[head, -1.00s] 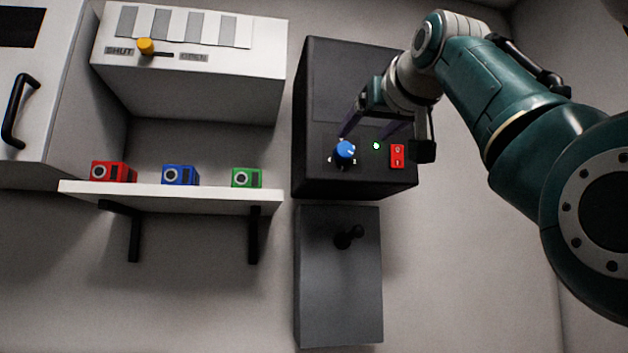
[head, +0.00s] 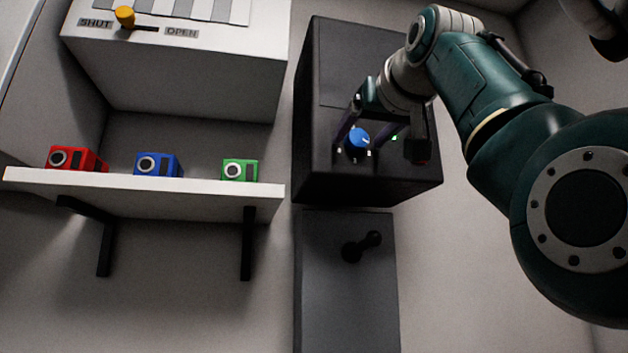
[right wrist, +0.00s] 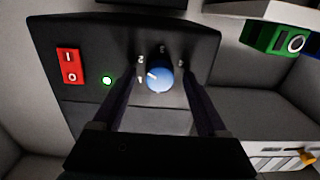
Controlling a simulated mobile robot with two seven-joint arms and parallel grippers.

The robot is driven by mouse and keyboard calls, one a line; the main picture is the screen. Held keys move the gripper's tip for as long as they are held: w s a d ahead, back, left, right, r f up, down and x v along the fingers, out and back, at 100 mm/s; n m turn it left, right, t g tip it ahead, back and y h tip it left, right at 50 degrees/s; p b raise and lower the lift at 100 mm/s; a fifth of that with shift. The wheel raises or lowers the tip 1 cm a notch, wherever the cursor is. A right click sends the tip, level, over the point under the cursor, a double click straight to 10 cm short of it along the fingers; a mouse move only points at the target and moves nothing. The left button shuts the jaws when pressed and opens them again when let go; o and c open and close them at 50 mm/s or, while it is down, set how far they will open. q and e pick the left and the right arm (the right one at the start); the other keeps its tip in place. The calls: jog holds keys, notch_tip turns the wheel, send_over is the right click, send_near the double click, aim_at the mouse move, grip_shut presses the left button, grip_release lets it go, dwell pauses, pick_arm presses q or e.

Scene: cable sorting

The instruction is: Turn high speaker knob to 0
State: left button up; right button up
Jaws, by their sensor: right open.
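A blue knob (head: 358,139) with a white pointer mark sits on the front of a black speaker box (head: 330,185) fixed high on the wall. My right gripper (head: 360,145) is open, with one finger on each side of the knob. In the right wrist view the blue knob (right wrist: 160,78) shows between the two spread fingers, with small white numerals around it. Its white mark points to the left there, near the 1. I cannot tell whether the fingers touch the knob. My left gripper is not in view.
Beside the knob are a green light (right wrist: 107,81) and a red switch (right wrist: 70,65). A grey box with a black lever (head: 362,246) is below. A white shelf (head: 150,190) at left holds red, blue and green blocks. A white box with a yellow slider (head: 124,17) is above it.

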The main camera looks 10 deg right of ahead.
jog(key=shift+c, duration=0.2)
grip_shut()
dwell(0.3)
